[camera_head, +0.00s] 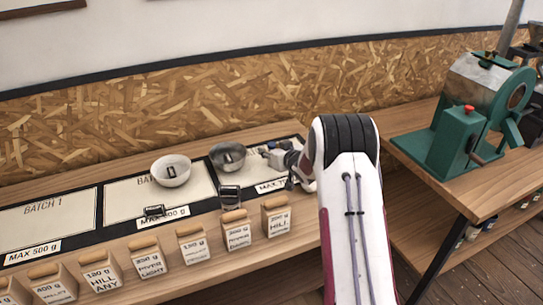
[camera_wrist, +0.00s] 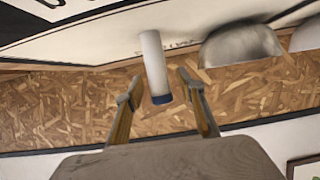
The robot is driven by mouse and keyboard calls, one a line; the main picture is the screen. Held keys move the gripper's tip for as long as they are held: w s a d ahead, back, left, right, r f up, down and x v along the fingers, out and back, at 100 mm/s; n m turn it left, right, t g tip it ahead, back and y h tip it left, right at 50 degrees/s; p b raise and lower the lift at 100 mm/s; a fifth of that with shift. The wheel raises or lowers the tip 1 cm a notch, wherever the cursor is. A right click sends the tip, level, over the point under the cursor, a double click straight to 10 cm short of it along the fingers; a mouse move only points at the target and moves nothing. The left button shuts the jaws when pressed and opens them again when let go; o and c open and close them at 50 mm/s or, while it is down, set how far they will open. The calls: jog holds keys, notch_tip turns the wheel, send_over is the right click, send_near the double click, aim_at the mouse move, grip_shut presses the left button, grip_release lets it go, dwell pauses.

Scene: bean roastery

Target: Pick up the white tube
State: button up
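A white tube (camera_wrist: 153,55) with a dark blue end shows in the wrist view. It appears upside down there, with its blue end towards my gripper. My gripper (camera_wrist: 157,87) is open, one finger on each side of the tube's blue end. A gap shows on both sides, so neither finger seems to touch it. In the head view my gripper (camera_head: 281,157) is over the right-hand panel of the bench, partly hidden by my arm. I cannot clearly make out the tube in that view.
A white bowl (camera_head: 172,178) and a grey metal bowl (camera_head: 228,162) stand left of my gripper. The chipboard wall (camera_head: 190,95) is close behind. A green roaster (camera_head: 452,140) stands on the right-hand table.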

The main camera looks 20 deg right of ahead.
jog(key=c, duration=1)
jog(key=shift+r, duration=0.1)
jog(key=shift+r, duration=4.95)
